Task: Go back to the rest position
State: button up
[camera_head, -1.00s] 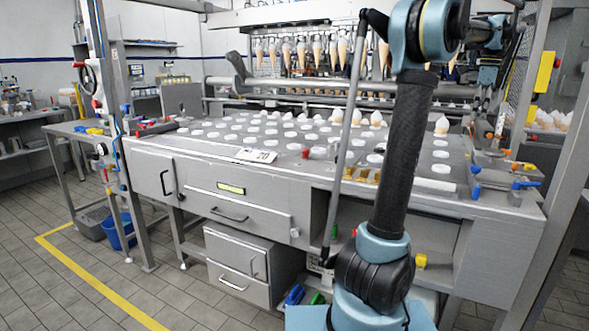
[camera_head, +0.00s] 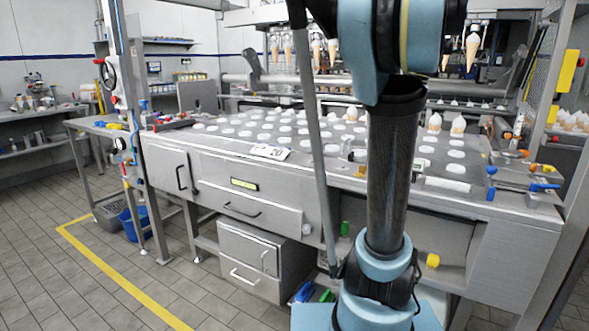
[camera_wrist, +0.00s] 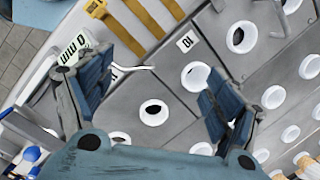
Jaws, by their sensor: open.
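My gripper (camera_wrist: 155,75) shows in the wrist view with its two blue ribbed fingers spread wide apart. Nothing is between them. Below it lies the grey machine top with round white cups that have dark openings, one cup (camera_wrist: 153,112) showing between the fingers. In the head view my arm rises in front of the machine, and its thick blue elbow fills the top middle. The gripper itself cannot be made out in that view.
The cone machine's grey top (camera_head: 215,143) carries rows of white cups. Cones (camera_head: 458,124) stand upright at the right, and another cone (camera_head: 472,50) hangs behind. A blue bin (camera_head: 135,222) stands on the floor at the left. The tiled floor in front is open.

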jog(key=s+a+f+n, duration=0.1)
jog(key=s+a, duration=0.1)
jog(key=a, duration=0.1)
jog(key=s+a+f+n, duration=0.1)
jog(key=s+a+f, duration=0.1)
jog(key=a, duration=0.1)
jog(key=s+a+f+n, duration=0.1)
jog(key=s+a+f, duration=0.1)
jog(key=a, duration=0.1)
jog(key=shift+a+y, duration=0.25)
jog(key=shift+y, duration=0.15)
jog(key=s+a+f+n, duration=0.3)
jog(key=s+a+f, duration=0.4)
jog(key=s+d+f+n+h, duration=0.1)
jog(key=s+d+f+n, duration=0.1)
jog(key=f+n, duration=0.3)
jog(key=s+d+f+n+t+h, duration=0.1)
jog(key=s+d+f+n+h, duration=0.1)
jog(key=f+n, duration=0.4)
notch_tip(320, 180, down, 5)
jog(key=shift+s+d+f, duration=0.1)
jog(key=shift+s+d, duration=0.15)
